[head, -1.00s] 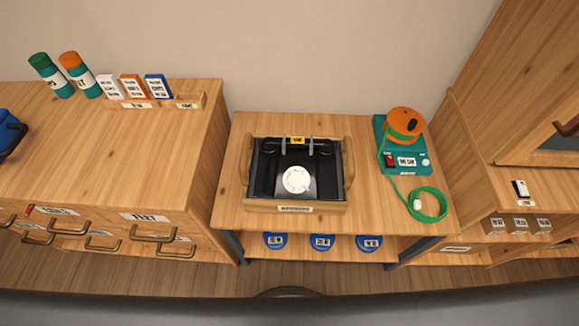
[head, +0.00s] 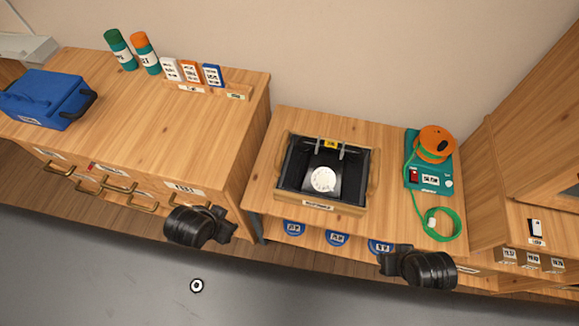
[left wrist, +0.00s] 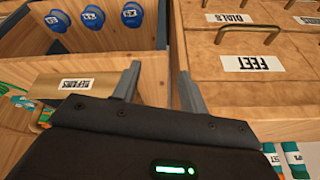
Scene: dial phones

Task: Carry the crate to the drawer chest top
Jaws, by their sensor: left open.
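The wooden crate (head: 318,205) has a dark inside and a front label, and stands upright on the middle table. A black dial phone (head: 323,163) with a white dial lies in it. The drawer chest top (head: 165,120) is to the left, with a gap between chest and table. My left gripper (head: 222,226) is in front of that gap, apart from the crate; its fingers (left wrist: 158,88) are open and empty in the left wrist view. My right gripper (head: 388,262) is in front of the table, right of the crate, apart from it; its fingers are not clear.
A blue toolbox (head: 48,98) sits on the chest's left, with bottles (head: 145,52) and small boxes (head: 192,72) along the back. The chest's middle and front right are clear. An orange cable reel (head: 436,143) with green cable stands right of the crate.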

